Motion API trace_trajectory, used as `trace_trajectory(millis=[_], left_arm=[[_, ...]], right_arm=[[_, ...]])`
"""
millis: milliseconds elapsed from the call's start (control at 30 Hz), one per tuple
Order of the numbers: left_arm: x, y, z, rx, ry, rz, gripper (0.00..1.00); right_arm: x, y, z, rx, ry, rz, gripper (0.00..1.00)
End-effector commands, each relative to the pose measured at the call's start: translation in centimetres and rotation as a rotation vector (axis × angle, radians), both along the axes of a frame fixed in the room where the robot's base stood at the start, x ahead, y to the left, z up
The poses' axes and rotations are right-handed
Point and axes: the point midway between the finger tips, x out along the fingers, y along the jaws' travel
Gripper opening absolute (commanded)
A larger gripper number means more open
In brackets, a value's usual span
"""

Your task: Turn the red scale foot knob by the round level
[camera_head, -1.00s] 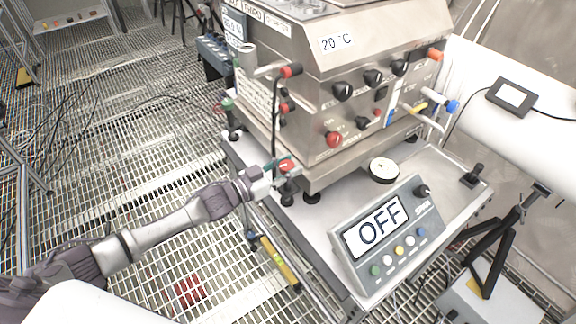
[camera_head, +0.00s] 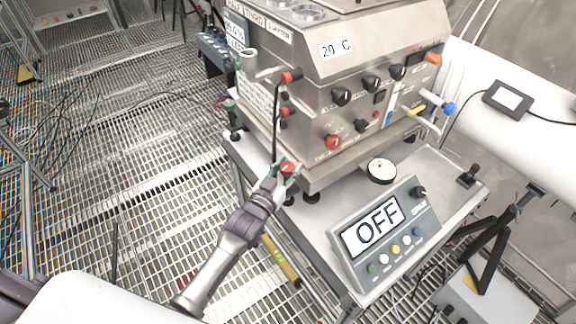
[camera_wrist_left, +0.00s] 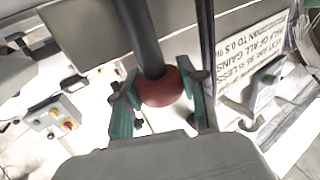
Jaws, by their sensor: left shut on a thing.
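The red knob (camera_head: 287,168) is at the left edge of the scale platform (camera_head: 440,165), below the front left corner of the steel machine. My left gripper (camera_head: 284,171) is shut on it, with its arm reaching up from the lower left. In the left wrist view the red knob (camera_wrist_left: 165,88) sits between the green-padded fingers (camera_wrist_left: 162,100), with a dark post rising from it. A round level (camera_head: 382,171), pale with a dark rim, sits on the platform to the right of the knob. My right gripper is not in view.
The steel machine (camera_head: 345,60), with black and red knobs, stands over the platform close to my left gripper. A display box (camera_head: 378,228) reading OFF is at the front. A yellow spirit level (camera_head: 281,262) is below the gripper. Open grating (camera_head: 130,130) lies left.

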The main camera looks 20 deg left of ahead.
Motion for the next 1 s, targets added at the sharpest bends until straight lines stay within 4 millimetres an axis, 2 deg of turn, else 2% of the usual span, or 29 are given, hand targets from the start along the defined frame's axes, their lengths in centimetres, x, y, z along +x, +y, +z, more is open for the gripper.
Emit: trace_trajectory(millis=[267, 300, 467, 800, 867, 1000], left_arm=[[0.1, 0.0, 0.3, -0.001, -0.006, 0.002, 0.07], [0.1, 0.0, 0.3, -0.001, -0.006, 0.002, 0.43], [0.1, 0.0, 0.2, 0.000, -0.004, 0.002, 0.68], [-0.2, 0.1, 0.0, 0.001, 0.000, 0.002, 0.68], [-0.7, 0.1, 0.0, 0.001, 0.000, 0.002, 0.68], [-3.0, 0.5, -0.1, 0.001, 0.001, 0.001, 0.68]], right_arm=[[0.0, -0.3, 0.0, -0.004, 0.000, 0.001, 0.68], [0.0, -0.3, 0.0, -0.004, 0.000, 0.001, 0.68], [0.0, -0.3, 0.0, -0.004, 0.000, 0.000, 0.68], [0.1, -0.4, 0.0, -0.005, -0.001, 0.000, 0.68], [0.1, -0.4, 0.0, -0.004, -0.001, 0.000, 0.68], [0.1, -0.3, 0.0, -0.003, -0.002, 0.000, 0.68]])
